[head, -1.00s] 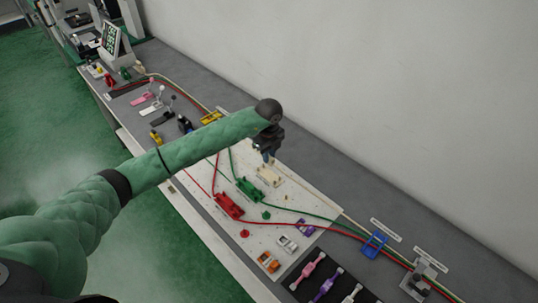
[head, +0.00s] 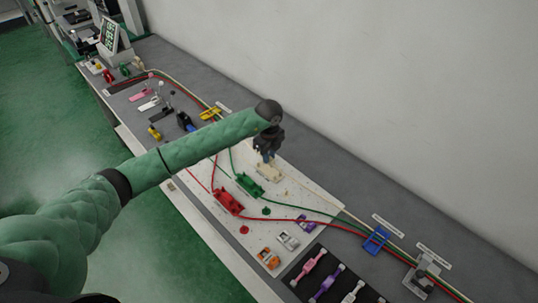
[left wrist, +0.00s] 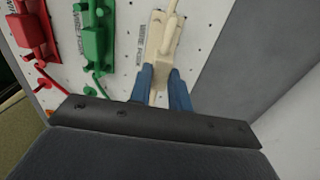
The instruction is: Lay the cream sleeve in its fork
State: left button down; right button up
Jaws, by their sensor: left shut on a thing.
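The cream fork (head: 269,174) stands on the white pegboard; in the left wrist view its cream body (left wrist: 165,38) lies just beyond my fingertips. My left gripper (head: 267,160) comes down over it from above. In the left wrist view its blue fingers (left wrist: 161,84) are close together, with cream between them. I take this to be the cream sleeve (left wrist: 159,82); the fingers hide most of it. Sleeve and fork are the same colour, so I cannot tell whether the sleeve is seated or just above. My right gripper is out of view.
The green fork (head: 249,185) and red fork (head: 229,201) stand beside the cream one, with red and green wires running past. A blue clip (head: 376,240) is at right. Small orange, white and purple parts lie at the board's near end. The wall rises behind.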

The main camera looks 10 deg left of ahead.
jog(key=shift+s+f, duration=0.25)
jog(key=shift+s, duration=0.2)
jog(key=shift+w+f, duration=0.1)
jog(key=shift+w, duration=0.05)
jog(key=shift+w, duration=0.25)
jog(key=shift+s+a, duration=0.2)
pick_arm(q)
jog(key=shift+f, duration=0.1)
